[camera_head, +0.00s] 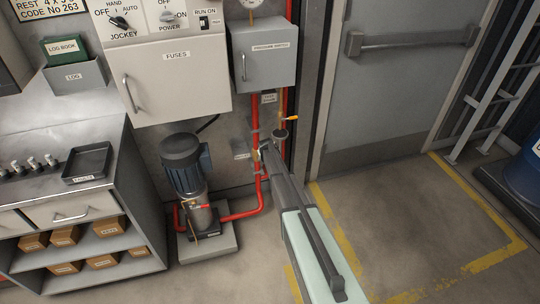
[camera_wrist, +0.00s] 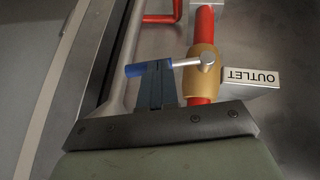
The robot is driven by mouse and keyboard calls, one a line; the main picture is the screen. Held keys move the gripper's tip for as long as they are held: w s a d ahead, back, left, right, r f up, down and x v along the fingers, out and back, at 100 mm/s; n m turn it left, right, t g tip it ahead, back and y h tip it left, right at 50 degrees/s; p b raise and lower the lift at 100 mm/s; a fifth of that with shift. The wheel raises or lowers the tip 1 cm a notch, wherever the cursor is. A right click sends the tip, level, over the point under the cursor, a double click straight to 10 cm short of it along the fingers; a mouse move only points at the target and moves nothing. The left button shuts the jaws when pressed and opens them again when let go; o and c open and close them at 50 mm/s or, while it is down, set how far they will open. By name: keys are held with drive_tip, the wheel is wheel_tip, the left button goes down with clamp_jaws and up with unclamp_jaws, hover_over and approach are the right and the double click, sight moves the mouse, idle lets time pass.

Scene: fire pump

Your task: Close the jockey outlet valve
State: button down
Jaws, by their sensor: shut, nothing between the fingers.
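The outlet valve is a brass body (camera_wrist: 203,75) on a red pipe, beside a tag reading OUTLET (camera_wrist: 252,78). Its silver lever with a blue grip (camera_wrist: 134,70) points left, roughly across the pipe. My gripper (camera_wrist: 156,68) is shut and empty, its fingertips right at the lever by the blue grip; whether they touch it I cannot tell. In the head view my gripper (camera_head: 266,146) reaches to the red pipe, and my arm hides part of the valve.
The jockey pump (camera_head: 185,170) stands left on a plinth. A pressure switch box (camera_head: 264,67) hangs above. A valve with an orange handle (camera_head: 291,118) sits close to my wrist. The door (camera_head: 395,85) is at right, with clear floor before it.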

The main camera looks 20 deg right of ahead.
drive_tip(key=v, duration=1.4)
drive_tip(key=shift+w, duration=0.1)
idle(0.3)
